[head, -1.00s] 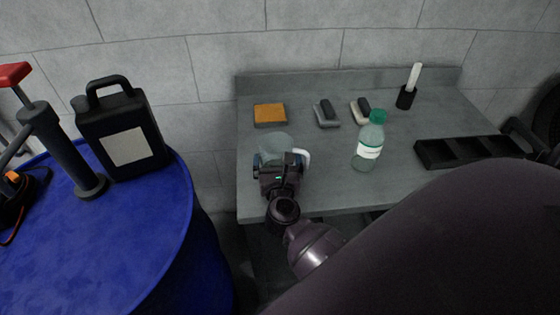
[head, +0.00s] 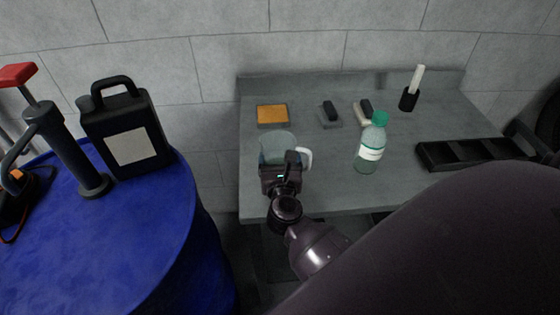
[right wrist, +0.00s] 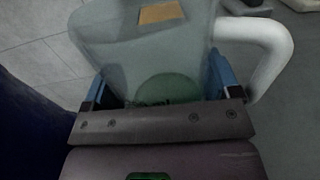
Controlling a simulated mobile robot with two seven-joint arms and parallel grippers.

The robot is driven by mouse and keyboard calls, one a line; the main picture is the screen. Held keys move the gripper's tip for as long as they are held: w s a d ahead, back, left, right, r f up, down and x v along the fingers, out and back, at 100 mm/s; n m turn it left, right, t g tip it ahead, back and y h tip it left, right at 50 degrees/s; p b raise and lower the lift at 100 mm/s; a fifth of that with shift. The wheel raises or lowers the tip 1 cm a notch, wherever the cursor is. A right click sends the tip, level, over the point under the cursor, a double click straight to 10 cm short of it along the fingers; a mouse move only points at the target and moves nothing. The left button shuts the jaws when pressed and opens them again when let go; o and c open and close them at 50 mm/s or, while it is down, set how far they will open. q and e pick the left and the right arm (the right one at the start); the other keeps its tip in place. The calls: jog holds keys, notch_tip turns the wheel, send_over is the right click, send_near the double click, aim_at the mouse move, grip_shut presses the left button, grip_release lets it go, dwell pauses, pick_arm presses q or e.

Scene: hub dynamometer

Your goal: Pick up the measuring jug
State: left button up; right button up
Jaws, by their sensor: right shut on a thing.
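The measuring jug (head: 278,145) is a clear, greyish vessel with a white handle on its right side. It is upright at the left front of the grey bench. My right gripper (head: 278,165) is at the jug's near side, shut on it. In the right wrist view the jug (right wrist: 150,50) fills the space between the blue-sided fingers of the gripper (right wrist: 160,88), with its white handle (right wrist: 265,45) outside the right finger. I cannot tell whether the jug's base touches the bench. My left gripper is not in view.
A blue drum (head: 110,240) at left bears a black canister (head: 125,130) and a pump (head: 60,145).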

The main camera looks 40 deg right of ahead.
jog(key=shift+r, duration=0.8)
notch_tip(320, 180, up, 5)
jog(key=shift+f+p, duration=0.15)
jog(key=shift+p, duration=0.95)
notch_tip(320, 180, up, 13)
jog(key=p, duration=0.4)
jog(key=shift+f, duration=0.15)
